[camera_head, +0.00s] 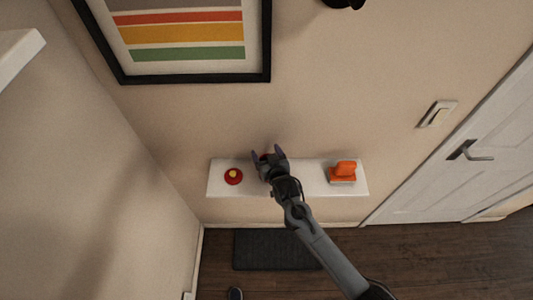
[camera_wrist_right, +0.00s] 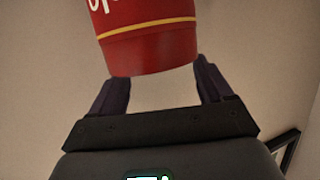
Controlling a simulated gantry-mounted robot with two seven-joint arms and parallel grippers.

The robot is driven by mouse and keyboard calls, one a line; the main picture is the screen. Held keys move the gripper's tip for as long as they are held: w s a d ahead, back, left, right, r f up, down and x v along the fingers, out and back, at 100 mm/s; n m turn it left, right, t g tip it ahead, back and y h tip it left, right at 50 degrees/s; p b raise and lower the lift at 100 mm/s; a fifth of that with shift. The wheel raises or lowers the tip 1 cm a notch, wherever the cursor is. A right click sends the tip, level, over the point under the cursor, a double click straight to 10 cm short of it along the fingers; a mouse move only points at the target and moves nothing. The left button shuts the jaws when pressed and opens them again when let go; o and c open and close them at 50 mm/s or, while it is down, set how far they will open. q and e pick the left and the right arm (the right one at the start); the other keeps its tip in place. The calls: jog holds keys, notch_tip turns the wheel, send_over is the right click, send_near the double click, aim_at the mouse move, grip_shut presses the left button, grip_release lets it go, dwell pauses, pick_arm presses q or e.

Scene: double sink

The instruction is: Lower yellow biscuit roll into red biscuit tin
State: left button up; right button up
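A small red round thing with a yellow middle (camera_head: 233,176) sits near the left end of the white shelf. It is too small to tell whether this is the yellow roll standing in the red tin. In the right wrist view a red cylinder (camera_wrist_right: 150,48) with a yellow band and cropped white letters shows at my right fingertips (camera_wrist_right: 158,85). I cannot tell whether the fingers touch it. No separate yellow roll shows. My left gripper is not in view.
An orange block-like thing (camera_head: 343,171) stands at the right end of the white shelf (camera_head: 315,186). A wall with a framed striped picture (camera_head: 180,38) rises behind. A door is at the right, and a dark mat lies on the floor. Shelf space between my gripper and the orange thing is clear.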

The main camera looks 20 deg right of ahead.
jog(key=v, duration=1)
jog(key=shift+s+b, duration=0.3)
jog(key=shift+s, duration=0.05)
jog(key=shift+r, duration=0.15)
jog(key=s+d+r+g+p, duration=0.1)
jog(key=s+r+g+p, duration=0.2)
jog(key=s, duration=0.6)
jog(key=s+d+r+n+g+p, duration=0.1)
jog(key=s+r+g+p, duration=0.2)
jog(key=s, duration=0.6)
jog(key=s+d+r+n+g+p, duration=0.1)
jog(key=s+r+g+p, duration=0.2)
jog(key=s, duration=0.6)
jog(key=g+p, duration=0.2)
jog(key=shift+s+d+y+p, duration=0.15)
jog(key=shift+d+y+p, duration=0.15)
jog(key=shift+y+p, duration=0.1)
